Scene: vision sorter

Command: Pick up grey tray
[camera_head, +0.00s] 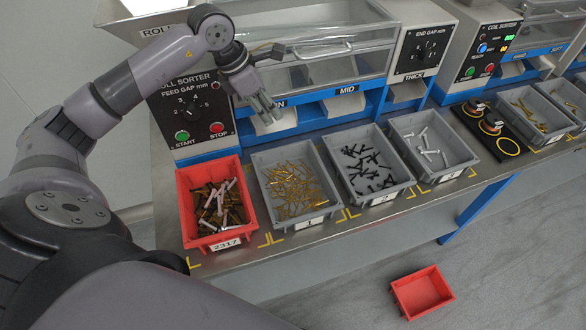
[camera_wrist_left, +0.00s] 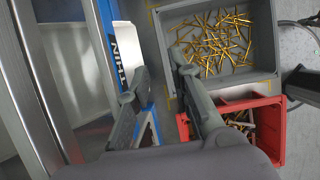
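Several grey trays stand in a row on the bench. The one labelled 1 (camera_head: 310,222) holds brass-coloured screws and also shows in the left wrist view (camera_wrist_left: 262,84). The tray labelled 2 (camera_head: 376,199) holds black screws. Another grey tray (camera_head: 448,172) holds a few silver ones. My left gripper (camera_head: 266,108) is above the bench near the sorter's chutes, behind tray 1. In the left wrist view its fingers (camera_wrist_left: 157,88) are apart with nothing between them; one finger overlaps the view of tray 1's edge. My right gripper is not in view.
A red tray (camera_head: 190,234) of mixed screws, labelled 2317, stands left of tray 1. The roll sorter (camera_head: 160,105) and its chutes (camera_head: 345,104) rise behind the trays. A black block with yellow rings (camera_head: 508,147) is at right. An empty red tray (camera_head: 420,292) lies on the floor.

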